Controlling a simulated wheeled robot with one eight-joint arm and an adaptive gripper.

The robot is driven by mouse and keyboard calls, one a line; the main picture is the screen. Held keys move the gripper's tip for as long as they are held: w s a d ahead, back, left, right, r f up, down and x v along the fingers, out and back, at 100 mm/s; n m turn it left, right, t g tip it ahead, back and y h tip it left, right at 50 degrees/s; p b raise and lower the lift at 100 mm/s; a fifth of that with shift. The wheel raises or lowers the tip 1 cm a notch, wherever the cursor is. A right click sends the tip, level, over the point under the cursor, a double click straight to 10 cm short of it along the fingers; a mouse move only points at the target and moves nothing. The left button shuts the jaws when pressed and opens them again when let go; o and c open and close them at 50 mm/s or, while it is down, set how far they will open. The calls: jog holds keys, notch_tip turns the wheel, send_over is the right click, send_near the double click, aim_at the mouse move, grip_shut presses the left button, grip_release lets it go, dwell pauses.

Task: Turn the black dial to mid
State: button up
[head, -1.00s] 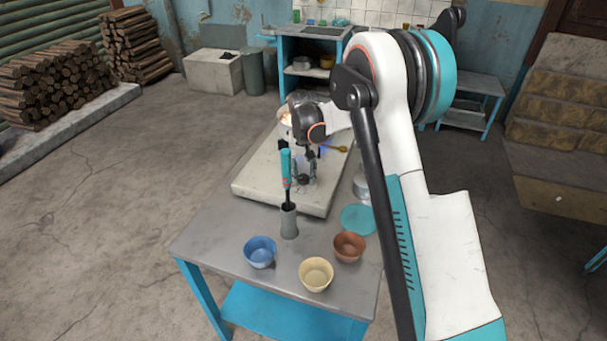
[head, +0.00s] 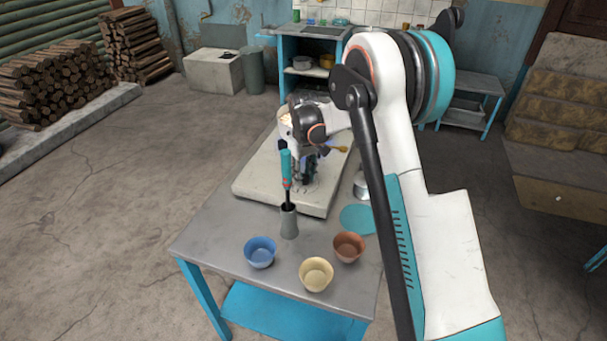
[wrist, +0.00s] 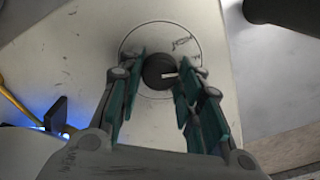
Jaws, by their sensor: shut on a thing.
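The black dial (wrist: 158,71) is a round knob with a white pointer mark, set inside a thin circle on the pale stove top (wrist: 80,60). In the wrist view the pointer mark points to the right. My gripper (wrist: 159,75) has its teal fingers on either side of the dial and is shut on it. In the head view my gripper (head: 303,180) is low over the front part of the stove slab (head: 262,185), and the dial is hidden behind it. A pot (head: 284,118) stands at the back of the slab, partly behind my wrist.
A teal-handled tool (head: 286,168) stands in a grey holder (head: 289,222) close in front of my gripper. A blue bowl (head: 260,252), a cream bowl (head: 316,274) and a brown bowl (head: 349,247) sit at the table's front. Blue flame glow (wrist: 40,115) shows at the wrist view's left.

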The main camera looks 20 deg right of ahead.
aim_at(304, 177)
jog(key=shift+n, duration=0.4)
jog(key=o, duration=1.1)
notch_tip(304, 177, up, 12)
